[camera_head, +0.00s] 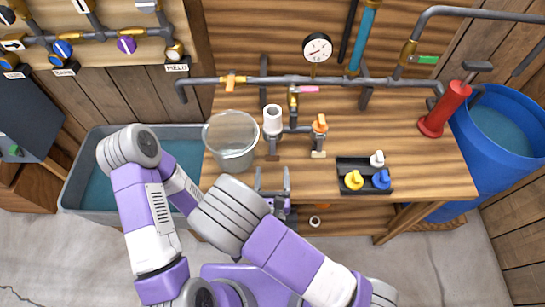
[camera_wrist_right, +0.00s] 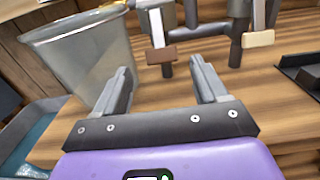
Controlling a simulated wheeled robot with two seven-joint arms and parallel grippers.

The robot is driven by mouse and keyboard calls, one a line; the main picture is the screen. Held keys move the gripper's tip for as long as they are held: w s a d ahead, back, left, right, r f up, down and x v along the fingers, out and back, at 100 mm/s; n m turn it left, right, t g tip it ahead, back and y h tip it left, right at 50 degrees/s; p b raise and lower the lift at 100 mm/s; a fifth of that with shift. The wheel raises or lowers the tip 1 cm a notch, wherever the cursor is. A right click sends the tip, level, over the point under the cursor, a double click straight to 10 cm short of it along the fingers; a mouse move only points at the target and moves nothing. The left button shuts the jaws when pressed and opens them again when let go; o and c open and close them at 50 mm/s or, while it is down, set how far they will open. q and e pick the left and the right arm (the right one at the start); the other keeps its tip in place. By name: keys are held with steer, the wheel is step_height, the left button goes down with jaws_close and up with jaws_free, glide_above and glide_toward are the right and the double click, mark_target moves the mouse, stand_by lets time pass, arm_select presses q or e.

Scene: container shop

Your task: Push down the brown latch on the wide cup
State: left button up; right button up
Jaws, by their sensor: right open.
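The brown latch (camera_head: 272,157) hangs low at the front of the wide white cup (camera_head: 272,120), which stands on a grey pipe fitting above the workbench. In the right wrist view the brown latch (camera_wrist_right: 160,54) is a small block on a pale lever, ahead of the finger gap. My right gripper (camera_head: 272,181) is open and empty at the bench's front edge, just in front of the latch and apart from it. Its two fingers also show in the wrist view (camera_wrist_right: 161,70), spread to either side of the latch.
A clear bucket (camera_head: 231,143) stands close left of the cup. A tan latch (camera_head: 318,154) hangs under an orange valve handle (camera_head: 319,123) to the right. A black tray (camera_head: 365,177) with coloured pieces sits further right. A grey pipe (camera_head: 340,81) runs behind.

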mark_target(273, 159)
steer(key=w, duration=0.6)
steer(key=shift+w+d, duration=0.1)
steer(key=shift+w, duration=0.1)
